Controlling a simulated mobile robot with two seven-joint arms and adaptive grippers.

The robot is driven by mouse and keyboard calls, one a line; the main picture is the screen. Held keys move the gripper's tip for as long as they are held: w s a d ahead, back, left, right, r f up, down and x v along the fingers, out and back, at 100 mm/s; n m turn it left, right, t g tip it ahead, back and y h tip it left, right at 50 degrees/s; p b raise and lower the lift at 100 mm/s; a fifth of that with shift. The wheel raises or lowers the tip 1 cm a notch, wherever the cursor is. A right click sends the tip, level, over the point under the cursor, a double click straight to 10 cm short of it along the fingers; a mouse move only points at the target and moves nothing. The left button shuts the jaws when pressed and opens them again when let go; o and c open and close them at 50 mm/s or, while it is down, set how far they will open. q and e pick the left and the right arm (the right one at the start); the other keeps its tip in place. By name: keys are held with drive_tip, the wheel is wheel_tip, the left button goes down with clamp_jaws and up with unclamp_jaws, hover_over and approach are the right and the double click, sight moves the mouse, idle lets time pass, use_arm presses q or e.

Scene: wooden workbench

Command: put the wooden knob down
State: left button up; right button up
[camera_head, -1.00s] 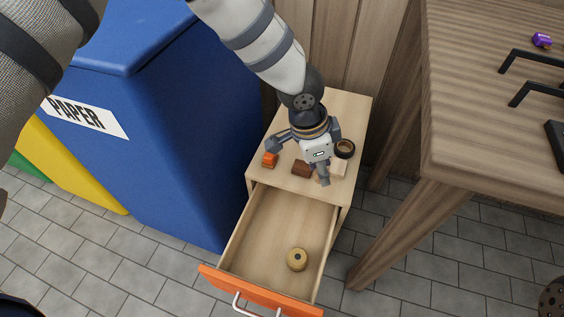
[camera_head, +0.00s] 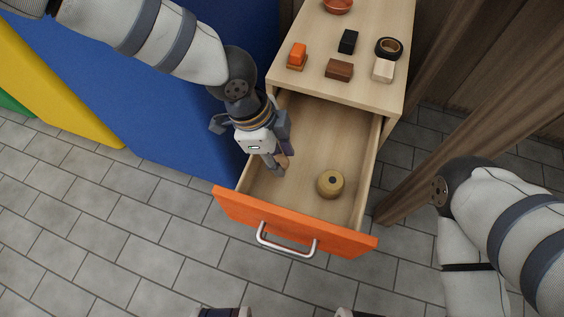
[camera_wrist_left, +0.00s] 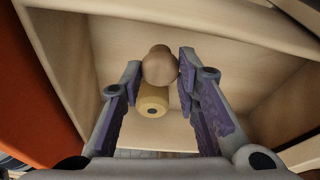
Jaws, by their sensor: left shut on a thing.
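The wooden knob (camera_wrist_left: 160,66) is a round, light brown piece between the two fingertips in the left wrist view. My left gripper (camera_wrist_left: 160,75) is shut on it. In the head view the left gripper (camera_head: 279,166) points down over the left part of the open drawer (camera_head: 305,145), and the knob (camera_head: 284,160) shows only in part beside the fingers. Whether the knob touches the drawer floor I cannot tell. My right arm shows at the right of the head view, but its gripper is not visible.
A yellow-brown roll (camera_head: 330,184) lies in the drawer, right of the gripper. On the cabinet top are an orange block (camera_head: 297,55), black block (camera_head: 348,41), brown block (camera_head: 339,70), pale block (camera_head: 383,70), dark tape roll (camera_head: 389,48) and orange bowl (camera_head: 338,4). The drawer's back is clear.

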use_arm(q)
wheel_tip(320, 180, down, 5)
drive_tip(key=shift+r+b, duration=0.1)
drive_tip(key=shift+b, duration=0.7)
drive_tip(key=shift+r, duration=0.1)
drive_tip(key=shift+f, duration=0.2)
drive_tip(key=o, duration=0.9)
drive_tip(key=p+v, duration=0.4)
drive_tip(key=v, duration=0.8)
drive_tip(key=shift+r, duration=0.25)
drive_tip(key=shift+a, duration=0.1)
